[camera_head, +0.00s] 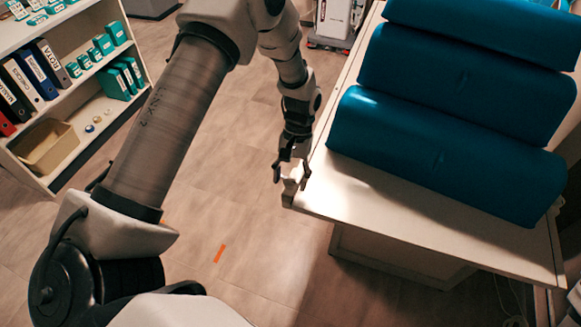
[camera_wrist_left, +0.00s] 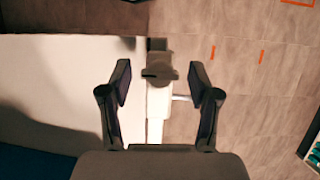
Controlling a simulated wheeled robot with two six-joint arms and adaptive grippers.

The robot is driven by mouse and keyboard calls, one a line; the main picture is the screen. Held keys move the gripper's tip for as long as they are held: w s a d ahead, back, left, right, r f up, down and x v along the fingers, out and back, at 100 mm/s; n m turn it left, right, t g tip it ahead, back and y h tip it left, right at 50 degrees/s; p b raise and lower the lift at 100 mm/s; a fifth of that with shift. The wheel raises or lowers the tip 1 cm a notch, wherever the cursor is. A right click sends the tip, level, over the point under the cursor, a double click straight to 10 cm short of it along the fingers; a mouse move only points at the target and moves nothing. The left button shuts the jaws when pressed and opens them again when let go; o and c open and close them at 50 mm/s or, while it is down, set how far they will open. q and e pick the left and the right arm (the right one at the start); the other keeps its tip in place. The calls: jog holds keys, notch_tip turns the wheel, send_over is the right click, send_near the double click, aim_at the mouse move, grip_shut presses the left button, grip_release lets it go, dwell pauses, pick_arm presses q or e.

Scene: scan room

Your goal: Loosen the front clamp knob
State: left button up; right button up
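In the left wrist view, a dark grey clamp knob (camera_wrist_left: 159,68) with a raised grip bar sits on a pale clamp body at the edge of the white table (camera_wrist_left: 60,75). My left gripper (camera_wrist_left: 161,76) is open, with one finger on each side of the knob and a visible gap to both. In the head view, my left gripper (camera_head: 291,173) points down at the near left corner of the table (camera_head: 370,195), and its fingers largely hide the clamp there. I cannot tell how deep the fingertips are relative to the knob. My right gripper is out of view.
Blue cushions (camera_head: 440,150) lie on the table to the right of the gripper. A shelf (camera_head: 75,145) with binders and boxes stands at the left. Open floor (camera_head: 235,215) with orange marks lies between shelf and table. A white device (camera_head: 335,20) stands at the back.

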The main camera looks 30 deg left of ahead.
pick_arm(q)
jog(key=v, duration=1.2)
jog(key=shift+s, duration=0.1)
